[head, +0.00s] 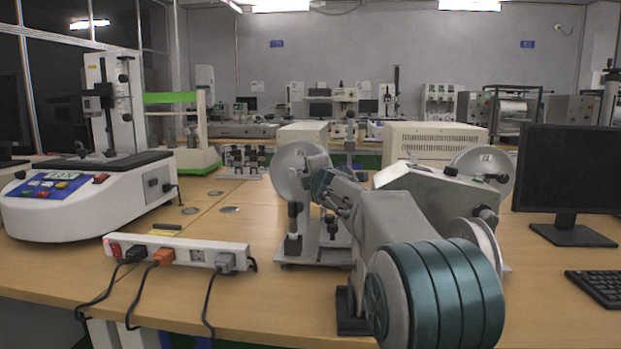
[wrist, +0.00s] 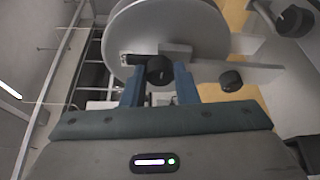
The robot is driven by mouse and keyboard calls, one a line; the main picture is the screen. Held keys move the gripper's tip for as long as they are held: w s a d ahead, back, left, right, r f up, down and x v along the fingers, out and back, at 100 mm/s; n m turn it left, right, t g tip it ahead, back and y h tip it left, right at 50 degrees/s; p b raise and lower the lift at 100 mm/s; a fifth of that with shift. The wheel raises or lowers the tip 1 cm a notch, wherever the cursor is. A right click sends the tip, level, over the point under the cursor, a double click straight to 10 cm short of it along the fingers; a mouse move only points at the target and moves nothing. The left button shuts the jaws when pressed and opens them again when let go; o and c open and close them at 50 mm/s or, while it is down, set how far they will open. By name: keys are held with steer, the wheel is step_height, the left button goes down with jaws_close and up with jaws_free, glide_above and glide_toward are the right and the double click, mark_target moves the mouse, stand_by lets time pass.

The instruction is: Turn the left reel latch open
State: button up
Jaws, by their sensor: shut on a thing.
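The left reel (head: 291,176) is a pale round disc on the machine at the middle of the bench, partly hidden by my arm. In the wrist view the left reel (wrist: 150,22) fills the top, with a flat grey bar across its lower part. The left reel latch (wrist: 160,70) shows as a black round knob at the bar. My gripper (wrist: 159,78) has its two blue fingers on either side of this knob and is shut on it. In the head view my gripper's fingertips and the latch are hard to make out.
A second black knob (wrist: 231,80) sits right of the fingers. A right reel (head: 484,168) stands on the machine. A power strip (head: 178,252) with cables lies front left, a white tester (head: 85,205) behind it. A monitor (head: 566,170) and keyboard (head: 598,287) are at right.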

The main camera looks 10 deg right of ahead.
steer(key=o, duration=1)
steer(key=s+b, duration=0.1)
steer(key=s, duration=1.1)
steer(key=shift+d+r, duration=0.4)
